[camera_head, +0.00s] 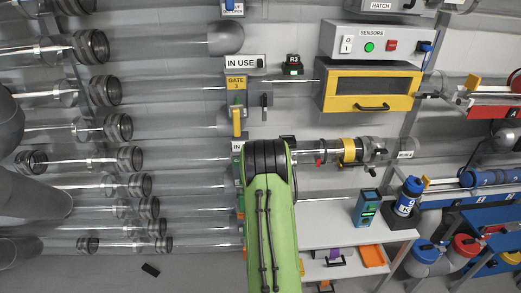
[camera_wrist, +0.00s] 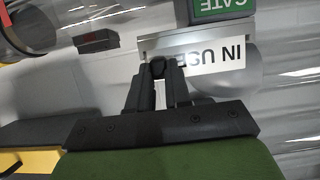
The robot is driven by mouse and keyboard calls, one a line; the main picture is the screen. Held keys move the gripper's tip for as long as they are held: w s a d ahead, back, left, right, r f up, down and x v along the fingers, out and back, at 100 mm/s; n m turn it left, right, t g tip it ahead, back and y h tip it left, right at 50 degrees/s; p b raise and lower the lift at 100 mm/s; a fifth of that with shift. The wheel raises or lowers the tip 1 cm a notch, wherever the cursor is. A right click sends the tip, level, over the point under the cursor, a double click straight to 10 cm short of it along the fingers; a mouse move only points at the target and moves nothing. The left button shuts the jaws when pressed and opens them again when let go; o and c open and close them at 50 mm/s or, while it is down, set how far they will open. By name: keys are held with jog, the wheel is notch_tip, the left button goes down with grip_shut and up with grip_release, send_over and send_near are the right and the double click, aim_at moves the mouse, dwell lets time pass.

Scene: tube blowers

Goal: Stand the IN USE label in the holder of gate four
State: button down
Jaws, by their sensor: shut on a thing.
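In the wrist view, which is upside down, my gripper (camera_wrist: 160,72) is shut on the dark knob at one end of the white IN USE label (camera_wrist: 222,55). The fingers cover part of the label. The label is beside a grey holder (camera_wrist: 195,33) under a green GATE plate (camera_wrist: 222,7); the gate number is out of frame. I cannot tell whether the label is seated in the holder. In the head view my green arm hides the gripper, and only the "IN" end of this label (camera_head: 237,147) shows.
Another IN USE label (camera_head: 243,62) stands above the yellow GATE 3 plate (camera_head: 236,83). Clear tubes with dark end rings fill the left. A yellow-framed box (camera_head: 370,88) is at upper right. A white bench (camera_head: 325,236) holds a teal device (camera_head: 367,207) and a blue bottle (camera_head: 408,196).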

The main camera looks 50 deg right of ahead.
jog(key=shift+f+b, duration=0.35)
jog(key=shift+b, duration=0.15)
jog(key=c, duration=1)
grip_release()
jog(key=v, duration=1.5)
jog(key=shift+s+a+r+b, duration=0.1)
jog(key=shift+s+a+b, duration=0.15)
jog(key=shift+b, duration=0.1)
